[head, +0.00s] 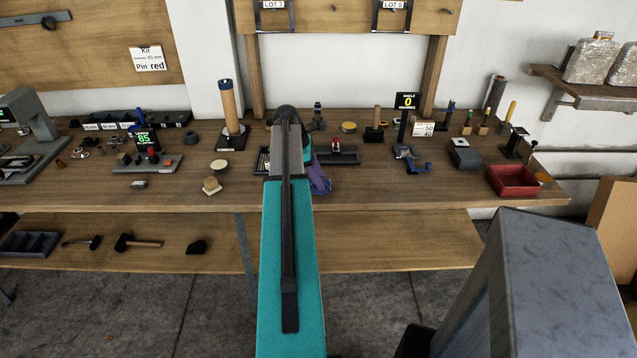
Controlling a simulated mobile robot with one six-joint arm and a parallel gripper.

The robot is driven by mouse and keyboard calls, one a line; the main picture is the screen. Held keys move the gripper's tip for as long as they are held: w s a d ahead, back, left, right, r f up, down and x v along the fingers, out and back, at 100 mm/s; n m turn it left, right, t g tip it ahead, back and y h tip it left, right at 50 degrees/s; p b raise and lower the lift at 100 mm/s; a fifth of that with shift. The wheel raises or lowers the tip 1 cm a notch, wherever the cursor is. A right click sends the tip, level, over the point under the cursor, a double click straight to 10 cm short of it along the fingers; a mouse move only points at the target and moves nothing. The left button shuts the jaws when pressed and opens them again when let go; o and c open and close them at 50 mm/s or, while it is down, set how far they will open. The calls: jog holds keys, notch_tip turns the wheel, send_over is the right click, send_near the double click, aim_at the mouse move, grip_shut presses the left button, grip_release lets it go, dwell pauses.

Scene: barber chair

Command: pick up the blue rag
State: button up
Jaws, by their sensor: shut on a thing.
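The blue rag (320,181) shows as a crumpled blue-purple cloth just right of my teal arm, near the front part of the workbench. Its left part is hidden behind the arm. The fingertips cannot be seen, and I cannot tell whether the rag touches the bench top.
The wooden workbench (230,195) is crowded with small tools. A dark tray (340,158) stands close right of the rag. A wooden post (229,108) stands to the left, and a red bin (512,180) at the right. The bench front right of the rag is clear.

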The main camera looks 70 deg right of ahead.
jog(key=shift+r+b, duration=0.35)
jog(key=shift+r, duration=0.95)
jog(key=s+a+b, duration=0.1)
jog(key=s+a, duration=0.2)
jog(key=a, duration=0.4)
jog(key=s+a+r+b, duration=0.1)
jog(key=s+a, duration=0.3)
jog(key=a, duration=0.3)
jog(key=shift+s+r, duration=0.3)
